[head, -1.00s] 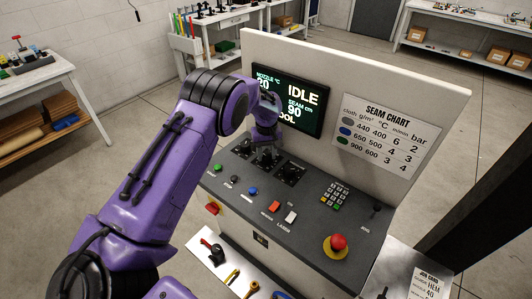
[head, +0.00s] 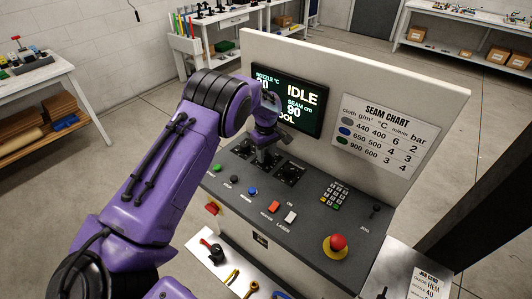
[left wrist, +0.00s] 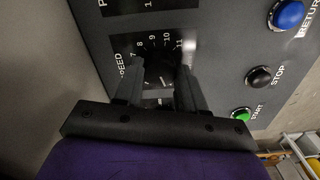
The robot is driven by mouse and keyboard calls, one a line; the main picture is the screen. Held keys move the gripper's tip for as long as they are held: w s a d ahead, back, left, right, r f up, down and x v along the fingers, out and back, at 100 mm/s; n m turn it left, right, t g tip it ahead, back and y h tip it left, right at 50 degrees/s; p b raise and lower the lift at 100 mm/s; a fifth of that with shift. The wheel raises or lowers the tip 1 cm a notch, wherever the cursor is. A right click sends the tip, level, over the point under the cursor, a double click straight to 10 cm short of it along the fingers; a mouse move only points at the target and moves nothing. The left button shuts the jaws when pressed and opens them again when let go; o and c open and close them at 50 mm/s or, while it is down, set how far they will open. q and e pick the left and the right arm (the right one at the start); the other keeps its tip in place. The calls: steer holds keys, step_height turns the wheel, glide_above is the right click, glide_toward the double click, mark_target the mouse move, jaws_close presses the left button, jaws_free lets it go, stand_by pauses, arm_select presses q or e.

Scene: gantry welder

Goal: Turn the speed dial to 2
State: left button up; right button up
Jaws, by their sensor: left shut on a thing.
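My left gripper (head: 263,157) reaches down onto the console's row of black dials. In the left wrist view its two fingers (left wrist: 160,82) stand on either side of the dark speed dial (left wrist: 159,68), shut on its knob. The dial's plate carries the word SPEED and white numbers; 7 to 11 can be read along its far edge. The fingers and shadow hide the knob's pointer and the lower numbers, so I cannot tell its setting. My right gripper is not in view.
Another dial (head: 290,172) sits right of the gripper. Green start (left wrist: 241,114), black stop (left wrist: 258,77) and blue return (left wrist: 288,14) buttons lie beside the speed dial. The screen (head: 289,100) reads IDLE. A red mushroom button (head: 338,242) stands at the front right.

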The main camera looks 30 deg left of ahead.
mark_target(266, 156)
arm_select(q)
steer(key=shift+s+f, duration=0.15)
steer(key=shift+f, duration=0.05)
steer(key=o, duration=1.1)
steer(key=shift+c, duration=0.2)
steer(key=shift+a, duration=0.15)
steer(key=shift+w, duration=0.2)
step_height(266, 156, up, 10)
steer(key=b, duration=0.3)
steer(key=shift+r, duration=0.25)
